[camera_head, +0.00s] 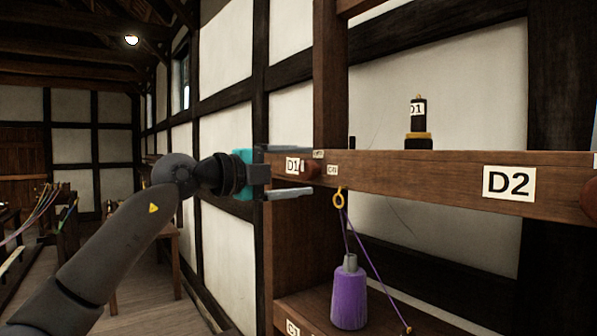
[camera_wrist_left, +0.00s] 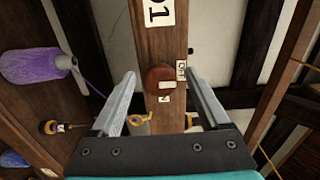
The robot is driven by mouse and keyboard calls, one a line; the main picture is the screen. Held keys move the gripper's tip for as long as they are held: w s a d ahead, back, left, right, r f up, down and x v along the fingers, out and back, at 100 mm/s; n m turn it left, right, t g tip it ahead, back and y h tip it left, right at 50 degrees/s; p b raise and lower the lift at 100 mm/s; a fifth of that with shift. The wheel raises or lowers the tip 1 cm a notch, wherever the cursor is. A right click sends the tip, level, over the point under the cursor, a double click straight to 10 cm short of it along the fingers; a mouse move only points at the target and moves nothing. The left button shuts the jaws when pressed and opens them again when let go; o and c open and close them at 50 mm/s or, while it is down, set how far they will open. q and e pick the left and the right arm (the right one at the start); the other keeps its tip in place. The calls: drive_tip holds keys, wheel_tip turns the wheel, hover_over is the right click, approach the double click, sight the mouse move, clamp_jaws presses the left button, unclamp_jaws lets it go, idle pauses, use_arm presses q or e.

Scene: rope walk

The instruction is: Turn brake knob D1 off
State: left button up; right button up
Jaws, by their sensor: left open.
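Brake knob D1 (camera_wrist_left: 157,77) is a round red-brown knob on the face of a wooden beam, just beside the D1 label (camera_head: 292,165). A pale mark on it lies toward its lower right in the left wrist view. Two small labels sit by the knob, one at the beam's edge (camera_wrist_left: 181,72) and one beside it (camera_head: 332,170); I cannot read them surely. My left gripper (camera_head: 311,171) is open, with one finger above and one below the knob in the head view. A gap shows between each finger and the knob. My right gripper is not in view.
The wooden beam (camera_head: 430,178) runs right to a D2 label (camera_head: 508,183). A black and yellow D1 piece (camera_head: 418,125) stands on it. A yellow hook (camera_head: 339,198) hangs below, with purple cord by a purple bobbin (camera_head: 349,295). A dark post stands behind the gripper.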

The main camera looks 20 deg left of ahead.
use_arm(q)
drive_tip(key=shift+s, duration=0.1)
drive_tip(key=b+v, duration=0.4)
drive_tip(key=v, duration=1.1)
drive_tip(key=shift+a, duration=0.1)
